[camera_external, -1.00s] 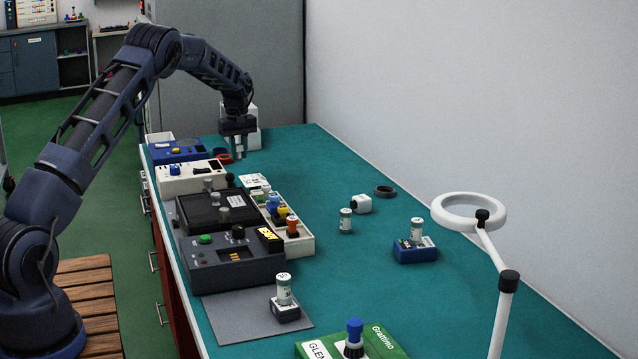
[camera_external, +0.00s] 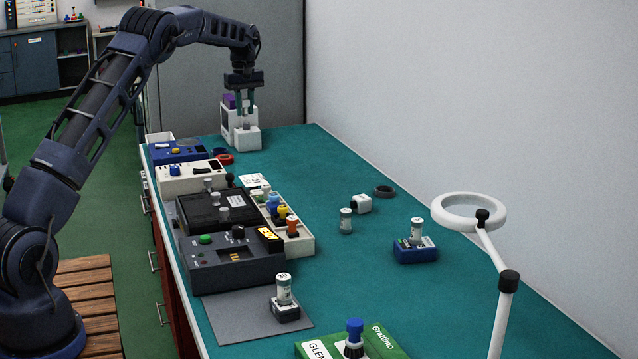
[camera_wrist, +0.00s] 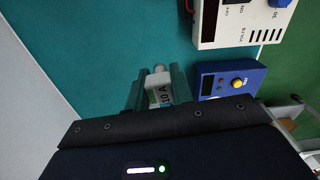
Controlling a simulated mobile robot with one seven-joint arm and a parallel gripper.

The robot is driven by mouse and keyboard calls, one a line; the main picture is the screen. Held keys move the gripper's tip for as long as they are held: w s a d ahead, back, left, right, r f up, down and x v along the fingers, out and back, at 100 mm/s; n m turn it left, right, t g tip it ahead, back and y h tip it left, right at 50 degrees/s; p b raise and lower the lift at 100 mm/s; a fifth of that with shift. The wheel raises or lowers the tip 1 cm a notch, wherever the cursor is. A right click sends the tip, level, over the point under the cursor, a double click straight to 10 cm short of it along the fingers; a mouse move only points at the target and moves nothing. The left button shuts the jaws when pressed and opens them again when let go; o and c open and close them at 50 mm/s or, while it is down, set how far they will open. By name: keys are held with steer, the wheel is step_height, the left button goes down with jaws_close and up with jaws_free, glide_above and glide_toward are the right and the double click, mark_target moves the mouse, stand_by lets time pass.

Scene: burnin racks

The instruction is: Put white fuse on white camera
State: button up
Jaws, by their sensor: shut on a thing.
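My gripper (camera_external: 246,108) is raised above the far end of the bench, in front of a white machine (camera_external: 241,137). In the wrist view, my gripper (camera_wrist: 158,90) is shut on a white fuse (camera_wrist: 160,94) with dark lettering, its narrow tip towards the top of the picture. In the external view the held fuse is too small to make out clearly. The white camera (camera_external: 362,204), a small white cube with a black lens on its left side, sits on the bench right of centre, well apart from my gripper.
A white cylinder (camera_external: 345,222) stands left of the camera. A black ring (camera_external: 384,191) lies behind it. A blue box (camera_external: 414,252) bears another white cylinder. Devices line the left edge, including a blue box (camera_external: 180,151) and white box (camera_external: 190,178). A white ring-headed lamp (camera_external: 487,240) stands right.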

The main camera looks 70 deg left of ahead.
steer(key=w+d+r, duration=0.2)
steer(key=w+d, duration=1.2)
steer(key=d, duration=0.3)
steer(key=r+m, duration=0.1)
steer(key=r, duration=0.1)
glide_above(359, 198)
step_height(359, 198, down, 20)
steer(key=shift+a+f, duration=0.1)
steer(key=o, duration=1)
